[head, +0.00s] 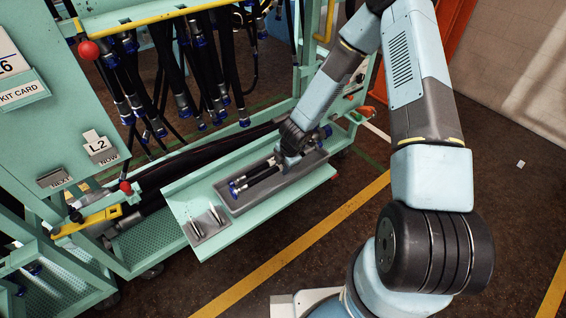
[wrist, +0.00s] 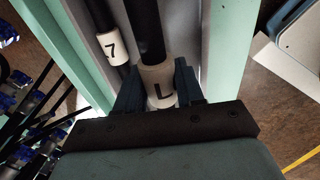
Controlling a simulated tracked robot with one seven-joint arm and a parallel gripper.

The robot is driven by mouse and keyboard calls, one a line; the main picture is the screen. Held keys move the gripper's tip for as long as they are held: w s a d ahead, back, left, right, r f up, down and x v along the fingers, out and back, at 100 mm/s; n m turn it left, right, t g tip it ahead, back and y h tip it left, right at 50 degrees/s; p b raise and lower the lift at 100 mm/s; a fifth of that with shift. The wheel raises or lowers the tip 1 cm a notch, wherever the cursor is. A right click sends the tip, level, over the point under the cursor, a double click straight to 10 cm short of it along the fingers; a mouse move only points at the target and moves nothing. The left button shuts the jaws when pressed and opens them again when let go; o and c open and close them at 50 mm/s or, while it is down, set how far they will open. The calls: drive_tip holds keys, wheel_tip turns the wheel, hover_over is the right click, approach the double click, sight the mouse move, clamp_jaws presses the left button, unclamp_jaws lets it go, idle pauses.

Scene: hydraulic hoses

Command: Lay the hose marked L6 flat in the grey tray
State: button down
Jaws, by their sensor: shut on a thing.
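The grey tray (head: 292,180) sits on a pale green shelf at the front of the rack. An "L" shows on the sleeve; the rest of the mark is hidden. A second hose with a white sleeve reading "7" (wrist: 112,48) lies beside it, to the left.
Many black hoses (head: 205,80) hang from the rack behind the tray. A card reading "L2" (head: 98,145) stands above a "NOW" label at left. Small metal parts (head: 212,220) lie in a compartment left of the tray. The floor in front is clear.

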drive_tip(key=shift+f, duration=1.85)
drive_tip(key=c, duration=0.6)
unclamp_jaws()
drive_tip(key=shift+v, duration=6.8)
drive_tip(key=shift+d, duration=0.1)
